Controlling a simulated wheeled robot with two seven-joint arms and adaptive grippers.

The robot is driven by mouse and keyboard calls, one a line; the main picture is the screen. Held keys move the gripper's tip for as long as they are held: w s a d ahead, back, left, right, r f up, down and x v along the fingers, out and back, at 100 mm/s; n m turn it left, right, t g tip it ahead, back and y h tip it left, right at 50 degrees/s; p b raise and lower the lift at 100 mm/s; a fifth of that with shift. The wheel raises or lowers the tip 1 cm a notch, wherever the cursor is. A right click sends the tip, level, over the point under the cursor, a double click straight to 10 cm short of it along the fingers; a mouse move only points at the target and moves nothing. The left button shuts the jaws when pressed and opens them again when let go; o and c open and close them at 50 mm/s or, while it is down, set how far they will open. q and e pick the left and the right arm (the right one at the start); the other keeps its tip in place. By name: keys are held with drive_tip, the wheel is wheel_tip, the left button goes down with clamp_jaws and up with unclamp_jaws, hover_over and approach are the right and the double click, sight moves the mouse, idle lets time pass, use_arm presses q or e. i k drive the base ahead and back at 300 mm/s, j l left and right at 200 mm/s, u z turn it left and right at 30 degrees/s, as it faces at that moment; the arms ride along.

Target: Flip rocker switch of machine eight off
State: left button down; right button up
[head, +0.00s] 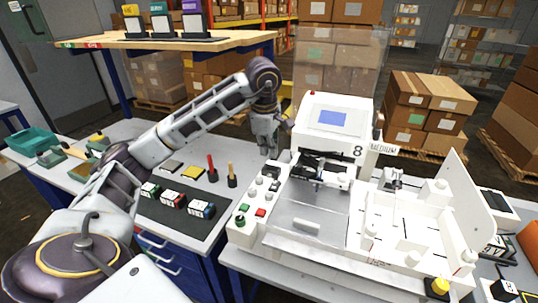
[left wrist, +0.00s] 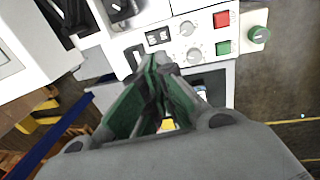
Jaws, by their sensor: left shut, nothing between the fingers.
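Machine eight (head: 335,118) is a white pen plotter with a blue screen and a black "8" on its front. My left gripper (head: 268,152) is at its left side, pointing down behind the control panel (head: 250,212). In the left wrist view the gripper (left wrist: 155,64) is shut and empty, its tips beside the panel's end. A dark rocker-like part (left wrist: 135,56) shows right by the tips, partly covered by them. A small black two-part element (left wrist: 158,36) sits beside it. I cannot tell the rocker's position, or whether the tips touch it. My right gripper is out of view.
The panel also has white knobs (left wrist: 187,28), a red button (left wrist: 221,19), a green button (left wrist: 223,47) and a green knob (left wrist: 258,35). A clear cover (head: 305,207) lies in front of the machine.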

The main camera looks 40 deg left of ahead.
sight(276, 183)
drive_tip(key=i+l+u, duration=0.2)
drive_tip(key=u, duration=0.15)
drive_tip(key=i+l+u, duration=0.4)
drive_tip(key=k+j, duration=0.1)
